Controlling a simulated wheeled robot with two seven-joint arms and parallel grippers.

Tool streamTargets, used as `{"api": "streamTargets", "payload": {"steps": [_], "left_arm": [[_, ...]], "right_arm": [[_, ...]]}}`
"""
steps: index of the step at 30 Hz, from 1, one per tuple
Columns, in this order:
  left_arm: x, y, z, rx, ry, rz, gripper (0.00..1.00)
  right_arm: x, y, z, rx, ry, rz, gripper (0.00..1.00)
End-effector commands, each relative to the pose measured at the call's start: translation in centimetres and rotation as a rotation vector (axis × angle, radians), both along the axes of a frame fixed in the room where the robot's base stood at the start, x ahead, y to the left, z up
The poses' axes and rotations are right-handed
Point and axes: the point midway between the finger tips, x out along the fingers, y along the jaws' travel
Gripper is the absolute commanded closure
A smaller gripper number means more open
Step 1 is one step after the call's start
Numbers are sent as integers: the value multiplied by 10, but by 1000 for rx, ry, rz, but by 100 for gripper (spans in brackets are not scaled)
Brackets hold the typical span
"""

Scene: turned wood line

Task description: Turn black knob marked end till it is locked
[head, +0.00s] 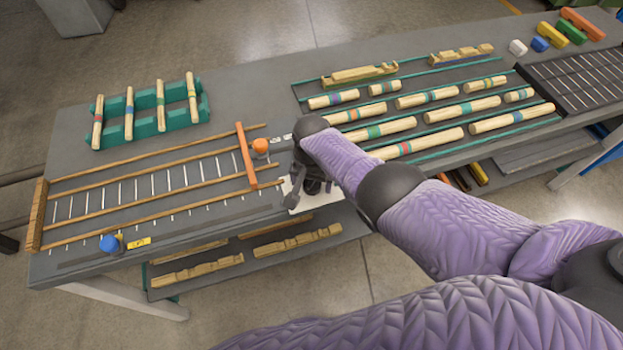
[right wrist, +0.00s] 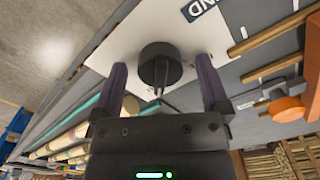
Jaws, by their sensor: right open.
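The black knob (right wrist: 160,63) stands on a white plate in the right wrist view. A dark label (right wrist: 197,9) beside it shows the letters "ND"; the rest is cut off. My right gripper (right wrist: 161,78) is open, with one finger on each side of the knob and a visible gap to both. In the head view my right gripper (head: 305,188) is over the white plate (head: 325,197) at the table's front edge and hides the knob. My left gripper is not in view.
A rail frame with an orange crossbar (head: 245,155), an orange knob (head: 260,145) and a blue knob (head: 109,243) lies to the left. Turned wooden pieces fill a green rack (head: 145,128) and rows to the right. A lower shelf (head: 350,222) holds more wood.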

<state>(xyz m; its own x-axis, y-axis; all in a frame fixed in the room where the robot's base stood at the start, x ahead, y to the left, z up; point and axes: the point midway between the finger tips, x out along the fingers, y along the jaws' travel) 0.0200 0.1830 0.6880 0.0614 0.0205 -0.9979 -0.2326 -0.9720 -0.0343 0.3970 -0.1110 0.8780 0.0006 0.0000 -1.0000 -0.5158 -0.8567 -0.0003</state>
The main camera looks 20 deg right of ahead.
Motion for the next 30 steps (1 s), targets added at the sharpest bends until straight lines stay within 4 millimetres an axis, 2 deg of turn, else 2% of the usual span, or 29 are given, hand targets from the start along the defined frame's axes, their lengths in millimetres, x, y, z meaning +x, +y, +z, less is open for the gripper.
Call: {"api": "streamTargets", "payload": {"steps": [2,9,13,19,30], "left_arm": [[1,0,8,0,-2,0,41],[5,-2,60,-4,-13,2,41],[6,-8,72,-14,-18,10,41],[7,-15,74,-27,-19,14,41],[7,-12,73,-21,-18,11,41]], "right_arm": [[0,0,9,-1,-1,0,4],[1,0,75,1,-4,0,4],[0,0,95,1,-3,0,4],[0,0,100,-1,-1,-1,4],[-2,1,97,3,-3,10,4]]}}
